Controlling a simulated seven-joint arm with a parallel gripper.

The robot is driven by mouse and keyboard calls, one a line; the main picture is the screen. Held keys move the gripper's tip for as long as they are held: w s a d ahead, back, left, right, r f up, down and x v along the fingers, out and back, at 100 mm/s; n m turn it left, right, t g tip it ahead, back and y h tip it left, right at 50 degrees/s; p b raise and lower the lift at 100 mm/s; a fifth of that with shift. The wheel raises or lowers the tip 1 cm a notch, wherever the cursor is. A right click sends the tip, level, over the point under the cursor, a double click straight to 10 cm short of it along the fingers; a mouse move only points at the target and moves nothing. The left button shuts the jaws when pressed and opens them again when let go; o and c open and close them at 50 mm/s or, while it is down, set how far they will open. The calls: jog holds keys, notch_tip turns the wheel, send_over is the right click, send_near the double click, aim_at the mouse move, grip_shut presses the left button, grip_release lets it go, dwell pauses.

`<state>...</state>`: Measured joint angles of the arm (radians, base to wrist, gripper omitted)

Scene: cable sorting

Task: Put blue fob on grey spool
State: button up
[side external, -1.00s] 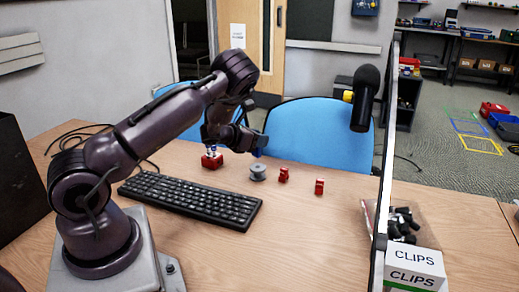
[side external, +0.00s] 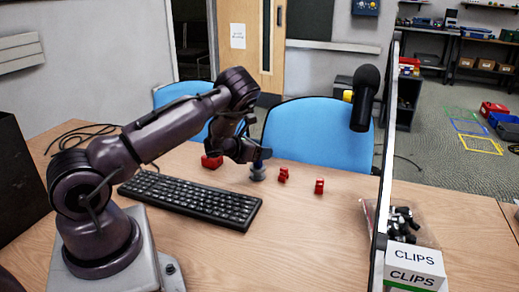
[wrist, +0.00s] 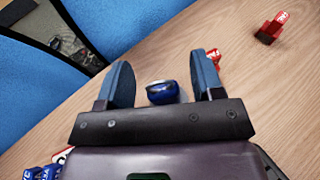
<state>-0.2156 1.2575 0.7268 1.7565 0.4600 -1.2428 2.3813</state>
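The blue fob (side external: 258,165) stands on top of the grey spool (side external: 257,176) in the side external view and looks upright. In the wrist view the fob (wrist: 163,93) sits between the two fingers of my gripper (wrist: 164,80), with a gap on each side. My gripper is open around it, low over the spool. In the side external view my gripper (side external: 259,153) partly covers the top of the fob. The spool is hidden in the wrist view.
A red block (side external: 212,162) is left of the spool. Two small red fobs (side external: 283,174) (side external: 319,186) stand to its right. A black keyboard (side external: 190,200) lies in front. A clear bag (side external: 402,220) and a CLIPS box (side external: 414,268) are at the right edge. The front middle is free.

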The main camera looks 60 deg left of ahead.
jog(key=shift+r, duration=0.2)
jog(key=v, duration=1.1)
jog(key=w+d+r+n+g+y, duration=0.1)
jog(key=d+r+n+g, duration=0.1)
jog(key=d+r+n, duration=0.7)
jog(key=w+d+r+n+g+y, duration=0.1)
jog(key=w+d+r+n+g, duration=0.15)
jog(key=r+n, duration=0.75)
jog(key=s+d+r+n+g+h, duration=0.1)
jog(key=s+d+r+n+h, duration=0.1)
jog(key=s+d+n, duration=0.5)
jog(key=s+d+r+n+g+h, duration=0.1)
jog(key=s+d+n+g+h, duration=0.1)
jog(key=s+d+n, duration=0.5)
jog(key=s+d, duration=0.3)
jog(key=d, duration=0.1)
jog(key=shift+s+d+r+n+h, duration=0.2)
jog(key=shift+r+n+h, duration=0.1)
jog(key=shift+r+h, duration=0.1)
jog(key=shift+a, duration=0.1)
